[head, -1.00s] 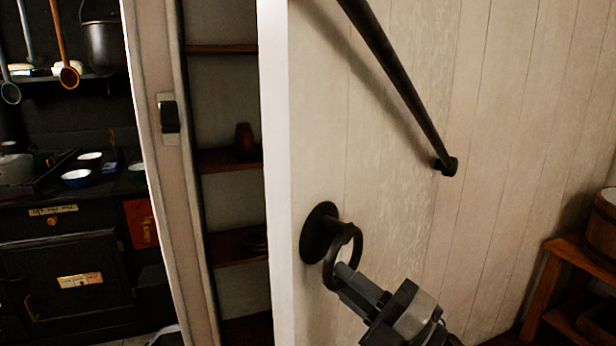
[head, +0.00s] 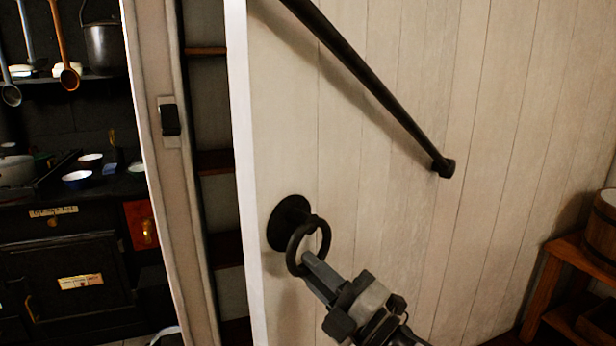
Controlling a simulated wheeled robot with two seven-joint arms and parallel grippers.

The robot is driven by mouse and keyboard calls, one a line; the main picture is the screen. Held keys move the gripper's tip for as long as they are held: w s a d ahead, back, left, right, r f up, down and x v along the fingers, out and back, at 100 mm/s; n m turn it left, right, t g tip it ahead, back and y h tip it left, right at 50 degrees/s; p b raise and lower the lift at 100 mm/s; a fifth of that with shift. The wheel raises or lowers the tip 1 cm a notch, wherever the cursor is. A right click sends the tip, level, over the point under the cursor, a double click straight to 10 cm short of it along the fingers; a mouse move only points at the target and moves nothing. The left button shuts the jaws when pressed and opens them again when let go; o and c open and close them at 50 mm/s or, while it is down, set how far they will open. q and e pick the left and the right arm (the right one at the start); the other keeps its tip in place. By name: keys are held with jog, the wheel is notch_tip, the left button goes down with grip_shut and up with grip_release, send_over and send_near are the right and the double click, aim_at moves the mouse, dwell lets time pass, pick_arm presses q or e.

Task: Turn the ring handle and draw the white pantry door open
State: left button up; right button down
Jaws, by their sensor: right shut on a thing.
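The white pantry door (head: 375,200) stands ajar, with its free edge (head: 243,180) towards the left. Behind it a gap shows dark shelves. The black ring handle (head: 327,238) hangs from a round black plate (head: 284,218) low on the door, near that edge. My right gripper (head: 308,258) comes in from the lower right and is shut on the lower part of the ring. The fingertips partly hide where they meet the ring. My left gripper is not in view.
A black diagonal bar (head: 375,85) is fixed to the door above the ring. The door frame (head: 165,200) with a black latch piece (head: 170,120) stands left. A dark stove (head: 70,270) is beyond it. A wooden stand (head: 570,255) with a bucket is at right.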

aim_at(284, 257)
jog(key=shift+w+a+f+h, duration=0.4)
jog(key=shift+w+a, duration=0.1)
jog(key=shift+a, duration=0.1)
jog(key=shift+m+t+h, duration=0.5)
jog(key=shift+m+t, duration=0.1)
jog(key=shift+t, duration=0.1)
jog(key=shift+w+a+b, duration=0.6)
jog(key=shift+w+a, duration=1.25)
jog(key=c, duration=1.2)
grip_release()
jog(key=shift+o, duration=0.2)
jog(key=shift+r, duration=0.15)
